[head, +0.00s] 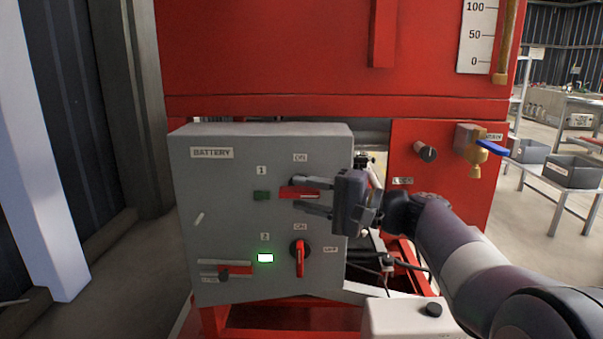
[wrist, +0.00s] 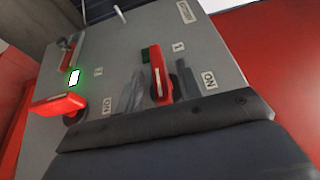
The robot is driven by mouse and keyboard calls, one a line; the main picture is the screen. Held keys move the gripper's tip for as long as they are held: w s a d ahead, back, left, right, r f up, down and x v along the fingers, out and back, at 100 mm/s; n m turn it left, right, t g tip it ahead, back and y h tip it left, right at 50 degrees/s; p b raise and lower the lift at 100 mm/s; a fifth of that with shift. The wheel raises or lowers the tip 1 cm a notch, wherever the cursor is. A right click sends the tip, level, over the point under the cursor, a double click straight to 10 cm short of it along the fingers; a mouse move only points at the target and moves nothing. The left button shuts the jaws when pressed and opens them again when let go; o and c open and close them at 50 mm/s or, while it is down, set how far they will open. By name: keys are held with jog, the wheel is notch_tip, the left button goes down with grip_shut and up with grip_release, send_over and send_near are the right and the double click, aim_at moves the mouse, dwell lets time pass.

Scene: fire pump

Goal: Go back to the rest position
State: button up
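My gripper (head: 299,194) is at the front of the grey battery box (head: 215,180). Its two fingers are open, one above and one below the red handle of switch 1 (head: 290,192). In the wrist view the fingers (wrist: 156,92) stand either side of this handle (wrist: 160,78), with gaps showing; nothing is visibly gripped. The handle of switch 1 lies horizontal in the head view, and its green lamp (head: 261,196) is dark. The red handle of switch 2 (head: 300,259) stands upright, and its lamp (head: 265,258) is lit green.
A red tank (head: 270,50) rises behind the box. A blue-handled brass valve (head: 478,150) is on the red panel at the right. A white box with a black knob (head: 400,318) sits low, below my arm. A grey pillar (head: 45,150) stands at the left.

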jog(key=shift+x, duration=1.1)
jog(key=shift+r, duration=0.15)
jog(key=shift+f, duration=0.25)
